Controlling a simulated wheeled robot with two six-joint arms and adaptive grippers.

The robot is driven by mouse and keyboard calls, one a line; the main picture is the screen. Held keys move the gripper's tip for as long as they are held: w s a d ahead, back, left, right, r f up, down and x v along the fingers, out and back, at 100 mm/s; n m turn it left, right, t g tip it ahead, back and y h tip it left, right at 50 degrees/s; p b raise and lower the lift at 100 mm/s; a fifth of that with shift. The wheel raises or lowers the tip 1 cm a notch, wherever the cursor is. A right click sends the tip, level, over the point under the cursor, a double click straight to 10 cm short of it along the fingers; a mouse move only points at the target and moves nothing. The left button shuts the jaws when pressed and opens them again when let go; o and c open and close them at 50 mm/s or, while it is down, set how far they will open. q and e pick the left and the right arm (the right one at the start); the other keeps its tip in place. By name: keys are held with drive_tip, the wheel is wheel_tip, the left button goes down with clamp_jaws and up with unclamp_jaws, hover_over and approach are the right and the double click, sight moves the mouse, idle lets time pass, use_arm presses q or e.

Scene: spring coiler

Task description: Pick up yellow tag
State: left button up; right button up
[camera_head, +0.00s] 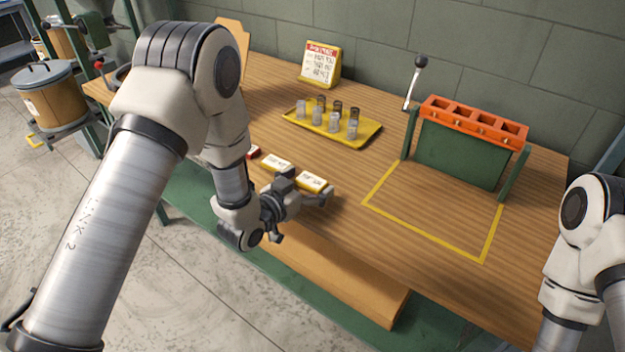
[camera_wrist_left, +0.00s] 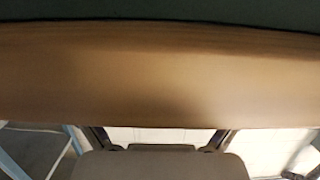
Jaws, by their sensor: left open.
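Small tags lie in a row on the wooden bench. A yellow-edged tag with a pale printed face (camera_head: 311,181) lies just behind my left gripper. Another pale-faced tag with yellow edging (camera_head: 277,162) lies to its left, and a red tag (camera_head: 252,152) is partly hidden by my left arm. I cannot tell which yellow-edged one is the named yellow tag. My left gripper (camera_head: 300,215) is open and empty near the bench's front edge, apart from the tags. The left wrist view shows no tag. My right arm shows at the right, its gripper out of view.
A yellow tray (camera_head: 363,134) holds several small cylinders. A yellow sign (camera_head: 319,66) stands behind it. An orange-topped green rack (camera_head: 462,154) with a lever stands at the right, behind a clear yellow outlined area (camera_head: 483,262). A wooden ledge (camera_head: 350,285) runs along the front.

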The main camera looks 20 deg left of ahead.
use_arm(q)
drive_tip(key=shift+s+a, duration=0.1)
drive_tip(key=c, duration=1.1)
